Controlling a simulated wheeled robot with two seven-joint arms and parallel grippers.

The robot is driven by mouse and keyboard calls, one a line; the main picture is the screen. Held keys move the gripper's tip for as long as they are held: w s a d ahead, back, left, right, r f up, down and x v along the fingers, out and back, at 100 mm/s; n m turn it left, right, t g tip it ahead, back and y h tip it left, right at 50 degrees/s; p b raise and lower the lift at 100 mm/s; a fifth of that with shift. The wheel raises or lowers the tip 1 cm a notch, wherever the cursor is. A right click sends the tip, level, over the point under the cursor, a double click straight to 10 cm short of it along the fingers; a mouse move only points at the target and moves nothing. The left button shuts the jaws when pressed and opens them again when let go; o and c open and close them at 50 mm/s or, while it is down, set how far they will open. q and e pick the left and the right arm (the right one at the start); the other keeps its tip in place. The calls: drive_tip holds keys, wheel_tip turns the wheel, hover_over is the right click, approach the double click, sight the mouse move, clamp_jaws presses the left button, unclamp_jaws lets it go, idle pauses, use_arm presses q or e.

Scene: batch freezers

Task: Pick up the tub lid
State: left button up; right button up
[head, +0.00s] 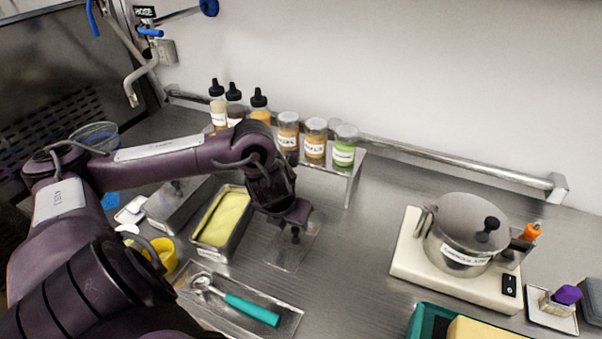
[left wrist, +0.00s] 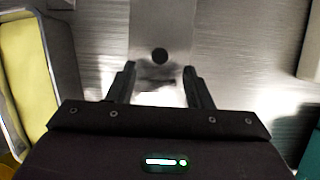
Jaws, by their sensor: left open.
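The tub lid (head: 287,262) is a flat, see-through or shiny plate lying on the steel counter, just right of the metal tub (head: 212,252) of yellow ice cream. In the left wrist view the lid (left wrist: 160,20) shows as a paler strip with a round black knob (left wrist: 160,56). My left gripper (head: 295,236) is over the lid and points down. In the wrist view its two fingers (left wrist: 160,78) are spread apart and empty, with the knob just beyond the tips and centred between them. Contact with the lid cannot be told. My right gripper is not in view.
A tray (head: 290,325) with a teal-handled scoop (head: 252,310) lies in front. A riser shelf (head: 347,180) with jars and bottles stands behind. A lidded pot (head: 465,232) sits on a cream base (head: 405,265) at right. The counter between is clear.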

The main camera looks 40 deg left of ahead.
sight(295, 229)
use_arm(q)
drive_tip(key=shift+f, duration=0.5)
drive_tip(key=p+x, duration=0.1)
drive_tip(key=x, duration=0.2)
drive_tip(key=shift+w+f, duration=0.1)
drive_tip(key=shift+f, duration=0.3)
drive_tip(key=shift+w+f, duration=0.25)
drive_tip(key=shift+f, duration=0.25)
clamp_jaws()
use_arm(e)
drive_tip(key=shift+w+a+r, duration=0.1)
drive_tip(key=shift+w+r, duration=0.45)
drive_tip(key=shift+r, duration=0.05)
use_arm(q)
drive_tip(key=shift+r, duration=0.15)
